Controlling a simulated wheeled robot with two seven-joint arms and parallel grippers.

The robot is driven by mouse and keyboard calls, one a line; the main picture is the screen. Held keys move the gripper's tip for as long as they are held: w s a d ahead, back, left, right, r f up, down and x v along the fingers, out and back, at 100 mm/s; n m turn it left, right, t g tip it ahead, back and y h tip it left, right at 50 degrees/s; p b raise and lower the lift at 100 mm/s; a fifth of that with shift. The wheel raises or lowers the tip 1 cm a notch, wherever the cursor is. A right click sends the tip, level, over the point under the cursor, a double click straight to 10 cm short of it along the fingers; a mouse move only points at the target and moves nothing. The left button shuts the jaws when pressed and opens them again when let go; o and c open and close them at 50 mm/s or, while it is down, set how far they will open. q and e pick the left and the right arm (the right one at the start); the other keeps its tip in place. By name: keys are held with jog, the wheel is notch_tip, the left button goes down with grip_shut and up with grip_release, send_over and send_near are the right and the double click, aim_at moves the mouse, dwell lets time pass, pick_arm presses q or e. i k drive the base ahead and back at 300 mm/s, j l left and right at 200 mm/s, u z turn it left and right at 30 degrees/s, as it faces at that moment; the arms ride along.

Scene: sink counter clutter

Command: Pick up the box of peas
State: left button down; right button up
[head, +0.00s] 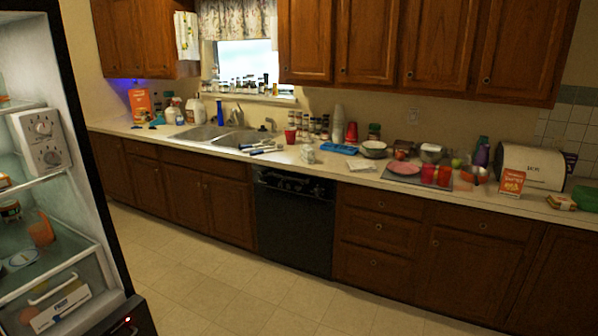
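I cannot make out a label for peas on any box. A small green box (585,196) lies at the far right end of the counter, partly cut by the picture edge; it may be the box of peas, but its print is too small to read. A small brown-and-green packet (561,202) lies just left of it. An orange-red box (512,182) stands upright in front of the white bread bin (533,166). Neither of my grippers is in view.
The counter holds a double sink (214,134), red cups (428,174), a pink plate (403,168), jars and bottles. A black dishwasher (293,222) sits below. An open fridge (66,160) stands close at left. The tiled floor (215,285) is clear.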

aim_at(308, 153)
jog(key=i+l, duration=0.1)
jog(key=i, duration=0.5)
jog(key=i+l, duration=0.1)
jog(key=i, duration=0.45)
jog(key=i+l, duration=0.1)
jog(key=i, duration=0.5)
jog(key=i+j+u, duration=0.25)
jog(key=i, duration=0.85)
jog(key=i+u, duration=0.3)
jog(key=i, duration=0.85)
jog(key=i+j+z, duration=0.15)
jog(key=i+z, duration=0.2)
jog(key=i, duration=0.35)
